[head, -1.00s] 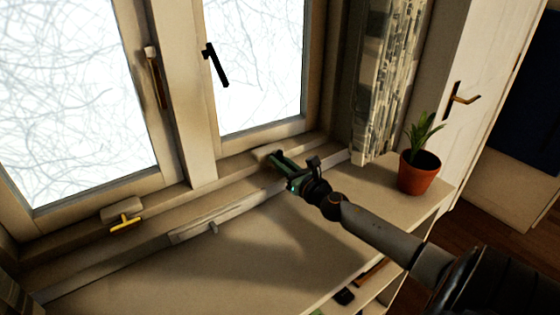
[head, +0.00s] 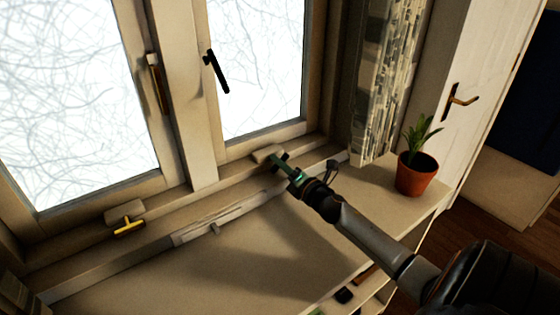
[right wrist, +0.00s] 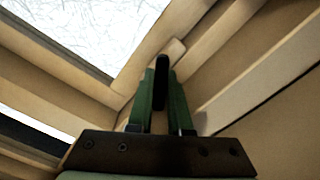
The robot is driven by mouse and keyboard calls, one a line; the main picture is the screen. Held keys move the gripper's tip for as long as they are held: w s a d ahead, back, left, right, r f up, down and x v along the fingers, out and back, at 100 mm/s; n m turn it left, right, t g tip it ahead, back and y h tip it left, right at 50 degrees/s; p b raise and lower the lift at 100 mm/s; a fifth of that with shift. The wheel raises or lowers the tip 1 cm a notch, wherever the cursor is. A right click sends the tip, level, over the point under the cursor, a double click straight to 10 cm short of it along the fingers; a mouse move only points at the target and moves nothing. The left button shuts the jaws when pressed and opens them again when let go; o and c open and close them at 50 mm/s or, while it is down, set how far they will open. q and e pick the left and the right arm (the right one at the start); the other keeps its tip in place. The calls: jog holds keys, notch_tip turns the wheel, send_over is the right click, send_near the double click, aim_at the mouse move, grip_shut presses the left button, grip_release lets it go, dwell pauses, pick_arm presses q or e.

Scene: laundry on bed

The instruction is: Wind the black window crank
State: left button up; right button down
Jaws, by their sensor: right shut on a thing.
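The black window crank (right wrist: 162,68) shows in the right wrist view between the two green fingers of my right gripper (right wrist: 160,95), which is shut on it. Its pale mount (right wrist: 172,52) sits on the lower window frame behind. In the head view, my right gripper (head: 280,164) is at the pale mount (head: 268,152) below the right window. The crank is mostly hidden there by the fingers. My left gripper is not in view.
A second crank, yellow (head: 129,226), is on the lower frame at left. A black window handle (head: 217,72) is on the right window. A potted plant (head: 416,172) stands near the right end of the sill (head: 250,260). The sill's middle is clear.

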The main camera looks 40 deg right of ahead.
jog(key=m+p, duration=0.2)
jog(key=m, duration=0.3)
jog(key=shift+m, duration=0.3)
dwell(0.4)
jog(key=c, duration=0.8)
grip_release()
jog(key=shift+c, duration=0.2)
jog(key=shift+s, duration=0.1)
jog(key=s, duration=0.4)
jog(key=s+a, duration=0.1)
jog(key=s, duration=0.7)
jog(key=shift+s+a+b, duration=0.1)
jog(key=shift+a+b, duration=0.1)
jog(key=shift+b, duration=0.1)
jog(key=shift+s, duration=0.1)
